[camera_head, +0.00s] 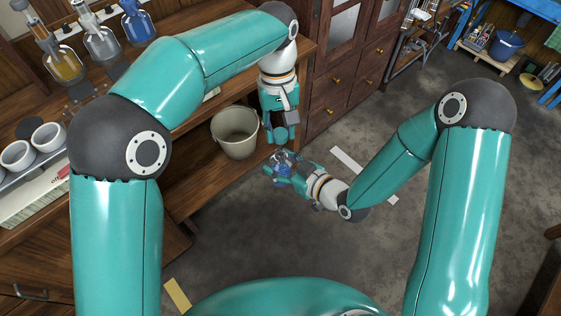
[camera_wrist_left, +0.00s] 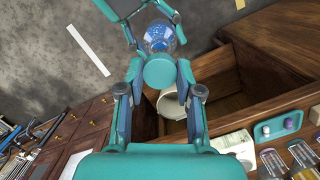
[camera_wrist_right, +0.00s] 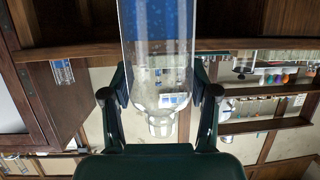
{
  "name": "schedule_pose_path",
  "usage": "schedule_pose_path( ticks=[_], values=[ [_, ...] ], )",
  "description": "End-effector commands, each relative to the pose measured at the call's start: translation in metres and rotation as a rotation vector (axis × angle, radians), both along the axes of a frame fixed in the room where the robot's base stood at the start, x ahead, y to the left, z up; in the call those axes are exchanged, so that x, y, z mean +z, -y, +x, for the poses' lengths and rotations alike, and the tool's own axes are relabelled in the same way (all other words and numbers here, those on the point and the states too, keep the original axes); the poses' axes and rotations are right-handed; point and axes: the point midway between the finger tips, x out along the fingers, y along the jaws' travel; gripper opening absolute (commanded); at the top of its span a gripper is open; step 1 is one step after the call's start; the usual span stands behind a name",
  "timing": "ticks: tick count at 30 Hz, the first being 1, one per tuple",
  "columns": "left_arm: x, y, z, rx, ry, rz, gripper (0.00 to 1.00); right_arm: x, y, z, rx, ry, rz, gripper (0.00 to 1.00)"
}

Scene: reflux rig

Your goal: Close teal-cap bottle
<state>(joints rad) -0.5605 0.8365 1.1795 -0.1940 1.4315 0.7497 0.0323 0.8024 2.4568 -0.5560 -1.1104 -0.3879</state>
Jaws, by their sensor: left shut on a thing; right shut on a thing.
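My left gripper (camera_head: 279,135) is shut on a round teal cap (camera_wrist_left: 159,72), which fills the space between its fingers in the left wrist view. My right gripper (camera_head: 281,171) is shut on a clear bottle with blue contents (camera_head: 284,163). The bottle also shows below the cap in the left wrist view (camera_wrist_left: 160,38), and close up in the right wrist view (camera_wrist_right: 160,70), where its narrow neck looks bare. In the head view the cap is just above the bottle, with a small gap between them. The fingers partly hide the bottle.
A pale bucket (camera_head: 235,140) stands on the low wooden shelf beside the grippers. Flasks with coloured liquids, such as a blue one (camera_head: 138,24), stand on the bench at the upper left. A drawer cabinet (camera_head: 345,75) is behind. The grey floor (camera_head: 260,235) in front is clear.

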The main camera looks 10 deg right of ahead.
Motion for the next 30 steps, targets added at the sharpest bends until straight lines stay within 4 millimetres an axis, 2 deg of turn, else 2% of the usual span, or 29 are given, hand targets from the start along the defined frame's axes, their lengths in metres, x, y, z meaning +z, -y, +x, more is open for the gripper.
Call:
schedule_pose_path(
  ticks=[6,12,30],
  values=[
    [-0.020,0.000,0.000,0.001,-0.002,0.002,0.23,0.001,0.000,0.000,0.000,0.002,0.001,0.00],
    [-0.033,0.000,0.000,0.001,-0.001,0.001,0.23,0.001,0.000,0.000,0.000,0.002,0.001,0.00],
    [-0.032,0.001,-0.001,0.001,-0.001,0.005,0.23,0.001,0.000,0.000,0.000,0.002,0.001,0.00]
  ],
)
